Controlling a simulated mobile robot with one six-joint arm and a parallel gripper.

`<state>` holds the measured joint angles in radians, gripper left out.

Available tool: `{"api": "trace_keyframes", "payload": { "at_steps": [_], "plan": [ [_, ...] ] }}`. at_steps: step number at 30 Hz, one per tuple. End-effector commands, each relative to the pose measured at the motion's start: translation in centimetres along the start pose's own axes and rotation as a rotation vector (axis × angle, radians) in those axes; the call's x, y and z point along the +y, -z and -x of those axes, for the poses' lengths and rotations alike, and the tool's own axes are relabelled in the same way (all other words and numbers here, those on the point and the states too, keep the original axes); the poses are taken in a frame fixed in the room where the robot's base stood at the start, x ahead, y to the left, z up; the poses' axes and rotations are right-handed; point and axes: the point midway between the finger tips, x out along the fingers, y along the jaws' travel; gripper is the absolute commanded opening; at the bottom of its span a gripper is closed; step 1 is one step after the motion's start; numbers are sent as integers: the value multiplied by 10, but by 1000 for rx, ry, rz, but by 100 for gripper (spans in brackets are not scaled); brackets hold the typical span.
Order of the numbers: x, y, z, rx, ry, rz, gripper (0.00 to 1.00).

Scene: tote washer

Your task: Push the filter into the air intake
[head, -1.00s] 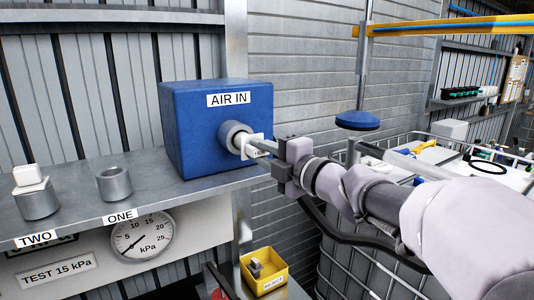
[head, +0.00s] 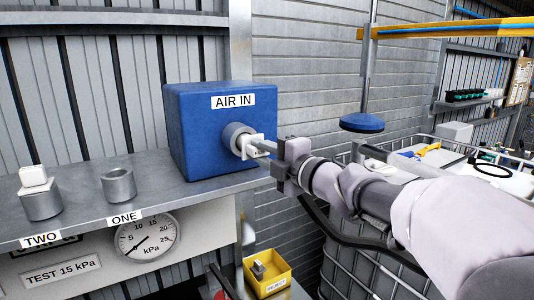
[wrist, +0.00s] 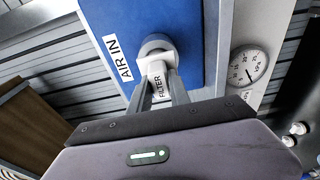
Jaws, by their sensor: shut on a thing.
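The blue box (head: 200,135) labelled AIR IN stands on the grey shelf, with a round grey air intake (head: 233,137) on its front. The white filter (head: 251,147) is at the mouth of the intake, its square flange close to the rim. In the wrist view the filter (wrist: 157,82), marked FILTER, lies between the fingers and lines up with the intake (wrist: 155,44). My gripper (head: 262,149) is shut on the filter. How deep the filter sits inside the intake is hidden.
Cup ONE (head: 118,186) on the shelf is empty. Cup TWO (head: 41,203) has a white piece in it. A pressure gauge (head: 147,236) is below. A yellow reject bin (head: 266,272) stands lower, holding a grey piece. A blue disc (head: 362,123) hangs at the right.

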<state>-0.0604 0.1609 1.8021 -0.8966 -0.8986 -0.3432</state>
Motion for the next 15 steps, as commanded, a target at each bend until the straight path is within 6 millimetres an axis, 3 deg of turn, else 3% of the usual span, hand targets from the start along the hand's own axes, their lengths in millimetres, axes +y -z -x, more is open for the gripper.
{"api": "trace_keyframes", "payload": {
  "at_steps": [15],
  "plan": [
    [0,0,-5,1,-1,1,0]
  ]
}}
